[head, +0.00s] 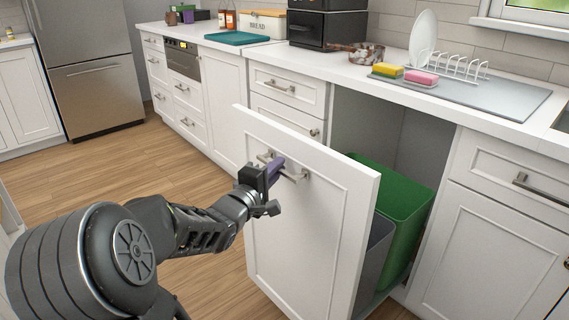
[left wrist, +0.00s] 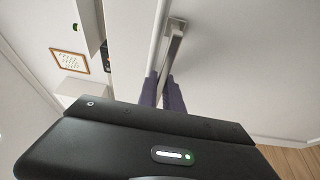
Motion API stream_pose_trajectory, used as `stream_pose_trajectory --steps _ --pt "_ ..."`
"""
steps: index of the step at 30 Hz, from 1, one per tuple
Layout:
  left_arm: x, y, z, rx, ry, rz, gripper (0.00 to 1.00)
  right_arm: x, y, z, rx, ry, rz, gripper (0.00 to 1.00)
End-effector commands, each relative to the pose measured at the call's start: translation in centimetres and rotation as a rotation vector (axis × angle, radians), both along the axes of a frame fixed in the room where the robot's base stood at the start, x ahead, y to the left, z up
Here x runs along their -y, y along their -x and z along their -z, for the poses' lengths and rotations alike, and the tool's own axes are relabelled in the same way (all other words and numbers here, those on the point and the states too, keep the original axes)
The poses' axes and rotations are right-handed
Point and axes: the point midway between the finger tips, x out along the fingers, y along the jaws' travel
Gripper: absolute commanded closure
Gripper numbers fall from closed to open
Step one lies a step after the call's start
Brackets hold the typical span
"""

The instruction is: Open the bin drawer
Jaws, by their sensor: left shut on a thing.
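The bin drawer (head: 325,215) has a white panel front and stands pulled out from the cabinet. A green bin (head: 410,205) and a grey bin (head: 372,262) show behind its front. My left gripper (head: 274,172) is shut on the drawer's metal handle (head: 296,177), near the top of the front. In the left wrist view the purple fingers (left wrist: 168,92) close around the handle bar (left wrist: 174,45). The lower parts of the bins are hidden by the drawer front. My right gripper is not in view.
The counter above holds a dish rack (head: 455,68), sponges (head: 388,70) and a bread box (head: 264,24). Closed white cabinets stand on both sides of the opening. A steel fridge (head: 92,70) stands at the back left. The wooden floor (head: 120,170) to the left is clear.

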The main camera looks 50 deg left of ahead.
Motion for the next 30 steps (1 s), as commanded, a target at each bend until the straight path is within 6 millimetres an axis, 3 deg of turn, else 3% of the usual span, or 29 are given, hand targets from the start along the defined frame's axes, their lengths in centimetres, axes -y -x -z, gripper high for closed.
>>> stream_pose_trajectory --steps 11,12,19,30 --pt "0.10 0.15 0.16 -0.003 0.001 0.002 1.00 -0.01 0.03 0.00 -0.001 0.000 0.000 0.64" --pt "0.10 0.14 0.16 -0.003 0.001 0.002 0.88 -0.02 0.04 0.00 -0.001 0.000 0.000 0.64" --pt "0.05 0.15 0.07 -0.001 0.000 0.001 0.69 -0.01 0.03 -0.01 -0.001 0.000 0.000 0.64" --pt "0.17 0.70 -0.12 0.001 0.000 -0.001 0.68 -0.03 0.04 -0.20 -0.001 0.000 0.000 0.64"
